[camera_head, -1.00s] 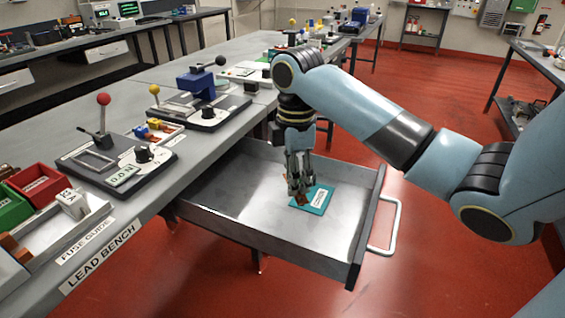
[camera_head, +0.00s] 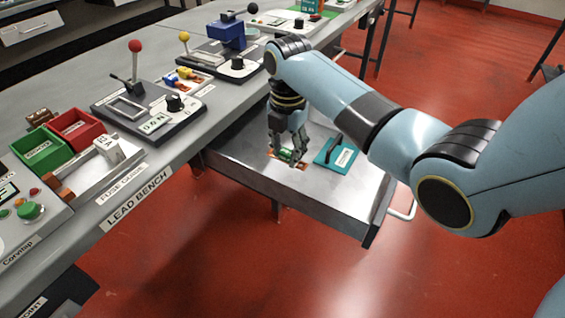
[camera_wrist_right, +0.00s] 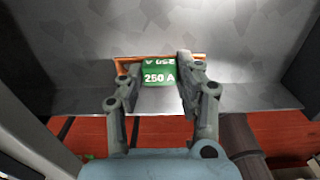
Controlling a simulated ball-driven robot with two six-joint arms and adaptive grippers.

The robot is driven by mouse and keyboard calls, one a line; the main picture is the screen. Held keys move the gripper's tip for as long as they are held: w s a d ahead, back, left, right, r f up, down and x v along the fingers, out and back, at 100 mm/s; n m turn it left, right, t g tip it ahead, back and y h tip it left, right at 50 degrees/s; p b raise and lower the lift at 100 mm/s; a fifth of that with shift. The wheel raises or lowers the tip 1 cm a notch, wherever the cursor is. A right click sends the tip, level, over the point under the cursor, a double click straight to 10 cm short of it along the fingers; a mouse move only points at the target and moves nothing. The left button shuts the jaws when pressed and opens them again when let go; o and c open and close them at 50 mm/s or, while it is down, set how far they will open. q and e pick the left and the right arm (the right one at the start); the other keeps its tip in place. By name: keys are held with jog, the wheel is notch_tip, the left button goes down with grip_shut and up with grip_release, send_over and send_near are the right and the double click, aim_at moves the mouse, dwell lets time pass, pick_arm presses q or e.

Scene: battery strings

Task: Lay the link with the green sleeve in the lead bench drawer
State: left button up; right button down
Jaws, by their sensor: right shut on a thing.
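The link with the green sleeve (camera_head: 288,155) has copper-coloured ends and is within the outline of the open lead bench drawer (camera_head: 245,170). My right gripper (camera_head: 289,146) points down and is shut on it. In the right wrist view the green sleeve (camera_wrist_right: 159,72) reads 250 A and sits between the fingers (camera_wrist_right: 157,75), with the drawer's grey metal floor (camera_wrist_right: 80,40) behind it. I cannot tell whether the link touches the floor. My left gripper is not in view.
A teal card (camera_head: 336,156) with a white label and a dark bar lies in the drawer, right of the gripper. The drawer's handle (camera_head: 405,211) is at the right. The lead bench (camera_head: 140,203) carries a red-knobbed device (camera_head: 150,110), a green bin (camera_head: 40,150) and a red bin (camera_head: 76,129).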

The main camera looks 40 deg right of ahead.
aim_at(283, 172)
jog(key=shift+w+a+f, duration=0.15)
jog(key=shift+w+f, duration=0.3)
jog(key=shift+w, duration=0.2)
jog(key=shift+f+b, duration=0.35)
jog(key=shift+f, duration=1.6)
jog(key=shift+f, duration=0.15)
jog(key=c, duration=0.9)
grip_release()
notch_tip(283, 172, up, 12)
jog(key=shift+r+p, duration=0.15)
jog(key=shift+p, duration=0.6)
jog(key=shift+s, duration=0.1)
